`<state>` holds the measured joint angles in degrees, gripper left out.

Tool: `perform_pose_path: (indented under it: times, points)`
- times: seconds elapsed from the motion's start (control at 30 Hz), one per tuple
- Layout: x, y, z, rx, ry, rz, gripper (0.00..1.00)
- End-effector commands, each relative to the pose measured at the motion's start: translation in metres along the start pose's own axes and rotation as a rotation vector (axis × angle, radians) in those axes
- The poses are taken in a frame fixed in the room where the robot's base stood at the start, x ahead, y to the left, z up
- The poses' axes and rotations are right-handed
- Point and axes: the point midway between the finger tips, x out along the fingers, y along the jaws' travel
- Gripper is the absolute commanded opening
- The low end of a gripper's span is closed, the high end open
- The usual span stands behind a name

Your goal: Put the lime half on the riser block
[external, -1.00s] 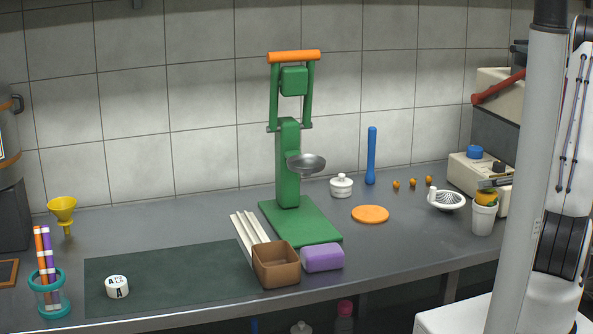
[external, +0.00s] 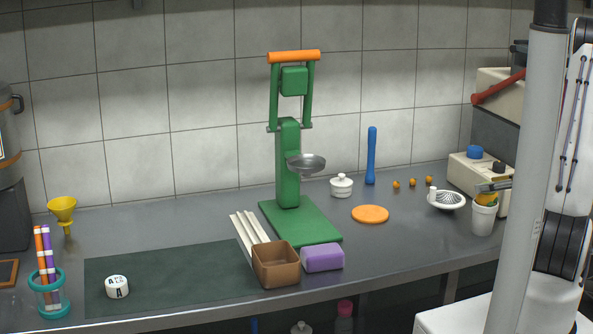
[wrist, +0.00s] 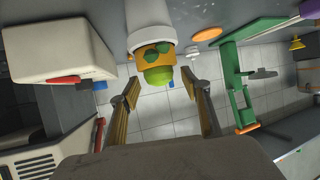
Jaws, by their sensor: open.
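The lime half (wrist: 160,77) is the green piece in the wrist view, on top of an orange piece at the mouth of a white cup (external: 482,220). In the external view the cup is at the right, with orange and green at its rim. My gripper (wrist: 168,108) is open, its fingers apart on either side of the lime half's line. In the external view my gripper (external: 494,186) is just above the cup, partly hidden by my arm. No thing is clearly marked as the riser block; a purple block (external: 322,257) lies beside the brown box.
A cream machine (external: 478,172) stands behind the cup, with a white strainer (external: 446,201) to its left. The green press (external: 289,170) stands mid-counter, with an orange disc (external: 370,214) to its right. A brown open box (external: 276,265) stands before it. The dark mat (external: 180,277) is mostly clear.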

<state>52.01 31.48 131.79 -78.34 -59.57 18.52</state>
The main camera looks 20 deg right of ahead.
Motion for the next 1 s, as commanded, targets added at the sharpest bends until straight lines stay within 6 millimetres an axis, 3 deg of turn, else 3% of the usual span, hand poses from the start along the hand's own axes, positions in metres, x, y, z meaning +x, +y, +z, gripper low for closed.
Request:
perform_pose_path:
  times: [0.37, 1.0]
  points:
    - [-0.01, 0.001, -0.003, 0.0, 0.0, 0.002, 0.47]
    - [-0.08, 0.001, -0.003, 0.0, 0.0, 0.003, 0.47]
